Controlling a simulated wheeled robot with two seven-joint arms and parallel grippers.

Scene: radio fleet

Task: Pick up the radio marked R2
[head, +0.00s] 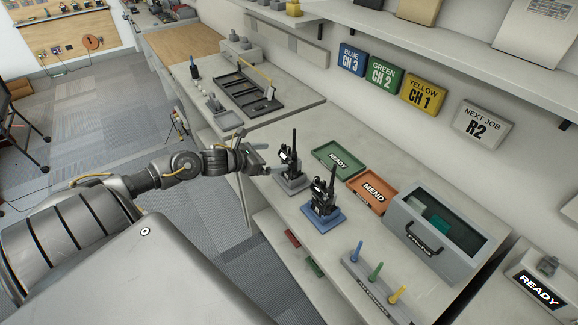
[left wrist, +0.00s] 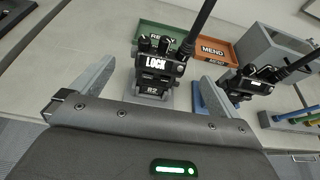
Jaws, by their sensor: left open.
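The black radio marked R2 (left wrist: 158,66) stands upright in a grey dock, with LOCK on its face and its antenna leaning up to the right in the left wrist view. In the head view this radio (head: 289,160) stands on the bench front beside my left gripper (head: 264,158). The left gripper is open, and in the left wrist view its two fingers lie left and right of the radio, apart from it. A second black radio (head: 325,192) stands in a blue dock (head: 323,219) to the right; its number is not readable. My right gripper is out of view.
Behind the docks lie a green READY tray (head: 337,159) and an orange MEND tray (head: 372,193). A grey box (head: 436,238) and a rack of coloured pegs (head: 376,283) stand to the right. A wall sign (head: 482,126) reads NEXT JOB R2.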

